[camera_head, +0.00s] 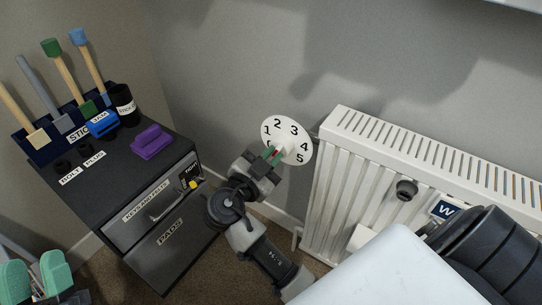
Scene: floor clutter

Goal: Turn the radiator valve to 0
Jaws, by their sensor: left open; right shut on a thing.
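The radiator valve has a round white dial (284,122) with black numbers on the wall side, left of the radiator (345,160). The numbers 1 to 5 show; the spot below 1 is partly covered by my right gripper. My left gripper (36,276) is open and empty at the lower left corner, far from the valve.
A dark drawer cabinet (105,205) stands at the left, with labelled drawers, a purple block (151,142), a black cup (123,105) and a rack of long-handled tools on top. Wall lies behind the dial. A white panel and dark arm parts cover the lower right.

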